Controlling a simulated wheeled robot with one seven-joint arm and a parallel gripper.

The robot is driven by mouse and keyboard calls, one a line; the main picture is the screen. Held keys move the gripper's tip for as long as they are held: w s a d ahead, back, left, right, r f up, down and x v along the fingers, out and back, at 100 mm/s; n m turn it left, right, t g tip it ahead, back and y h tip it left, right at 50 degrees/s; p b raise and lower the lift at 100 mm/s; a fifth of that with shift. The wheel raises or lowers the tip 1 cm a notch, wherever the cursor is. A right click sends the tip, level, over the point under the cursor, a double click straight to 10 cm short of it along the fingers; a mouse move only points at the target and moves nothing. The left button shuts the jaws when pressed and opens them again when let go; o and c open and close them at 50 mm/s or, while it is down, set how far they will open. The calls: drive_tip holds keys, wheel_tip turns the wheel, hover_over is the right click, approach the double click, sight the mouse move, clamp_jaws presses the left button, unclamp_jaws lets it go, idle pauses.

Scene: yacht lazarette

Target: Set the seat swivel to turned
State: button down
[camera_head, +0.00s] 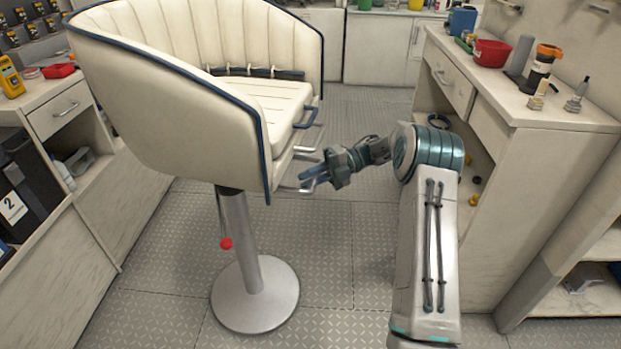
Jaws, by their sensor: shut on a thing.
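The cream seat (165,100) with dark blue piping stands on a metal pedestal (241,240) with a round base. Its open front faces right and away from me. Several handles stick out at its right side: a blue one (310,117) on top, a metal one (307,155) below it, and a lowest metal lever (290,188). My gripper (308,178) reaches in from the right, with its blue fingers shut at the lowest lever. The fingers partly hide that lever, so the exact grip is hard to see.
A red knob (226,243) hangs beside the pedestal. A workbench (540,110) with a red bowl (491,53) and bottles stands right of my arm. A cabinet (60,120) stands close at left. The patterned floor (335,245) between seat and bench is clear.

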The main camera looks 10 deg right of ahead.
drive_tip(key=shift+w, duration=0.15)
idle(0.3)
drive_tip(key=c, duration=1.4)
unclamp_jaws()
drive_tip(key=shift+w, duration=0.1)
drive_tip(key=shift+o, duration=0.2)
drive_tip(key=shift+d, duration=0.15)
drive_tip(key=p+v, duration=0.3)
drive_tip(key=v, duration=1)
drive_tip(key=shift+w+d, duration=0.2)
drive_tip(key=shift+d, duration=0.05)
